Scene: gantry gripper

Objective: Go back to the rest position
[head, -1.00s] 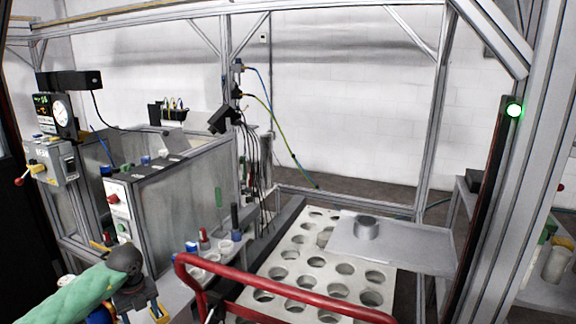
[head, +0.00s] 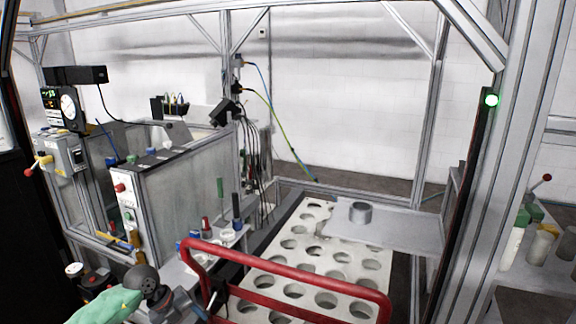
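My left arm, in a green sleeve with a dark grey wrist joint, comes in at the lower left of the head view. My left gripper (head: 178,306) is at the bottom edge, small and partly cut off, left of a red tubular handle (head: 290,272). I cannot make out its fingers or anything held in it. My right gripper is not in view.
A white plate with round holes (head: 304,262) lies beyond the red handle. A metal shelf (head: 405,232) carries a grey cylinder (head: 360,212). A clear-walled machine (head: 180,205) stands left.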

